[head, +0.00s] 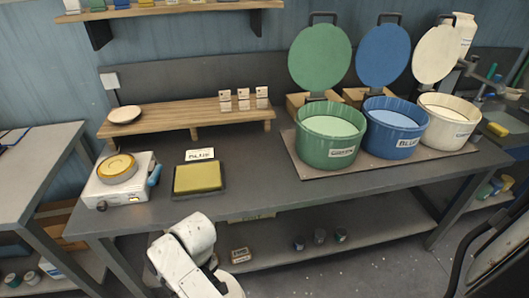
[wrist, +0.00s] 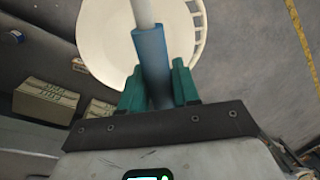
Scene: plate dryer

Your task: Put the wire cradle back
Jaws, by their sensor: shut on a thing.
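In the wrist view my gripper (wrist: 157,78) has its green fingers on both sides of a blue handle (wrist: 151,55) and is shut on it. A pale rod (wrist: 143,12) runs out from the handle, away from the gripper. I cannot tell whether this is the wire cradle; no wire shape shows, and the rod's far end is out of frame. In the head view the gripper is out of sight.
The bench (head: 245,195) holds a white device (head: 118,184) with a yellow disc, a yellow pad (head: 198,177), a wooden riser (head: 185,113), and green (head: 330,148), blue (head: 392,140) and cream (head: 447,133) tubs with raised lids. A white slotted round form (wrist: 100,40) is behind the handle.

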